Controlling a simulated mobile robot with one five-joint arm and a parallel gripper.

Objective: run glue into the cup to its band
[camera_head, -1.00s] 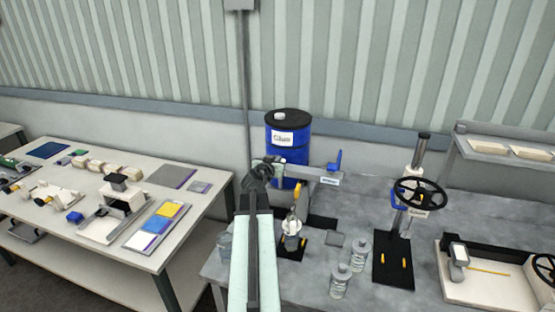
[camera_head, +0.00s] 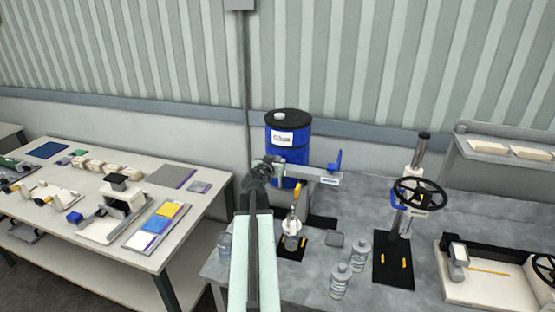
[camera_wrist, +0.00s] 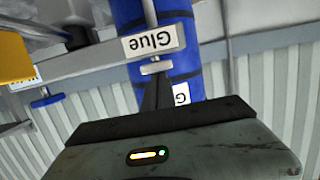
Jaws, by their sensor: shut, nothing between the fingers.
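The blue glue drum (camera_head: 287,150) with a black lid and white label stands at the back of the grey bench. It also shows inverted in the wrist view (camera_wrist: 185,85). A grey pipe (camera_head: 318,176) with an upright blue handle (camera_head: 336,160) runs in front of it. A clear cup (camera_head: 291,242) stands on a black base below a yellow part (camera_head: 297,191); its band and fill level are too small to tell. My gripper (camera_head: 268,165) is in front of the drum, left of the pipe. In the wrist view its dark fingers (camera_wrist: 154,85) are together and empty.
Other clear jars stand on the bench, one at left (camera_head: 225,244) and two at right (camera_head: 340,281) (camera_head: 360,254). A press with a black handwheel (camera_head: 420,193) stands farther right. My forearm crosses the bench's front left. A cluttered table (camera_head: 180,182) is at left.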

